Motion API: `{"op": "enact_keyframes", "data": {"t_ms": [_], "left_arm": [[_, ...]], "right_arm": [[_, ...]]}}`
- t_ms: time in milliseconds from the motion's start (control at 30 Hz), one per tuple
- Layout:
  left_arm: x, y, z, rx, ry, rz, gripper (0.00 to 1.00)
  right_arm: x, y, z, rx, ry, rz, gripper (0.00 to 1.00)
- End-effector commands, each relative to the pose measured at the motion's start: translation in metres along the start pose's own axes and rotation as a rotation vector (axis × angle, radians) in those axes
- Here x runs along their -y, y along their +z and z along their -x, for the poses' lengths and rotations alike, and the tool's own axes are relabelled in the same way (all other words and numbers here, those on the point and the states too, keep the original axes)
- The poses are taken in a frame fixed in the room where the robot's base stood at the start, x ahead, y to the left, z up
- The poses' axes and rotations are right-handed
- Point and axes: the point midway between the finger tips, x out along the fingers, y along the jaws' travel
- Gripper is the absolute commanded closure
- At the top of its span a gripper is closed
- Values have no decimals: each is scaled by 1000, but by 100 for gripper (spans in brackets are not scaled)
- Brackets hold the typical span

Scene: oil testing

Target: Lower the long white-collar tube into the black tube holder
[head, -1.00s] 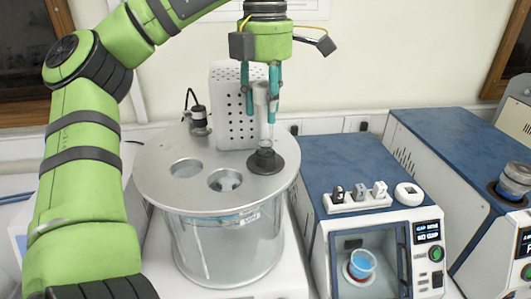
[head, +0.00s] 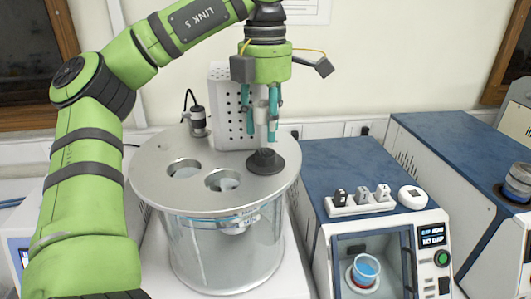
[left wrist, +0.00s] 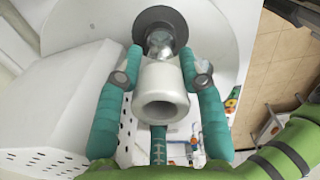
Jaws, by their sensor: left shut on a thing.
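The long tube has a white collar (head: 262,106) and a clear glass body below it, upright over the metal bath lid. My left gripper (head: 260,126) comes down from above and is shut on the tube, one teal finger on each side. In the left wrist view the wide collar mouth (left wrist: 161,92) faces the camera between the fingers, and the glass body (left wrist: 160,43) runs down to the black tube holder (left wrist: 160,20). The holder (head: 265,162) is a black ring at the lid's right side. The tube's lower end is inside its opening; how deep is hidden. My right gripper is not in view.
The bath lid (head: 150,180) has two open round holes (head: 222,181) left of the holder. A perforated white box (head: 228,112) stands close behind the gripper, with a dark stirrer motor (head: 197,122) to its left. A blue-topped machine (head: 350,160) stands right.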

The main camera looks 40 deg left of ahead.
Motion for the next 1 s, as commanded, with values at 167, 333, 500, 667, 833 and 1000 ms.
{"op": "enact_keyframes", "data": {"t_ms": [167, 333, 500, 667, 833, 1000], "left_arm": [[0, 0, -6, 0, 0, 0, 94], [0, 0, -18, 0, -1, 1, 94], [0, 0, -30, 0, 0, 1, 94], [0, 0, -40, 0, -1, 0, 94], [0, 0, -37, 0, 0, 1, 94], [0, 0, -38, 0, 0, 0, 94]], "right_arm": [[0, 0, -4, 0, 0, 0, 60], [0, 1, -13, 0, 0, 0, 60], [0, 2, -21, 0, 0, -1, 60], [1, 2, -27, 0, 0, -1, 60], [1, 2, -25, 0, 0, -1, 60], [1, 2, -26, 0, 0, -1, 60]]}}
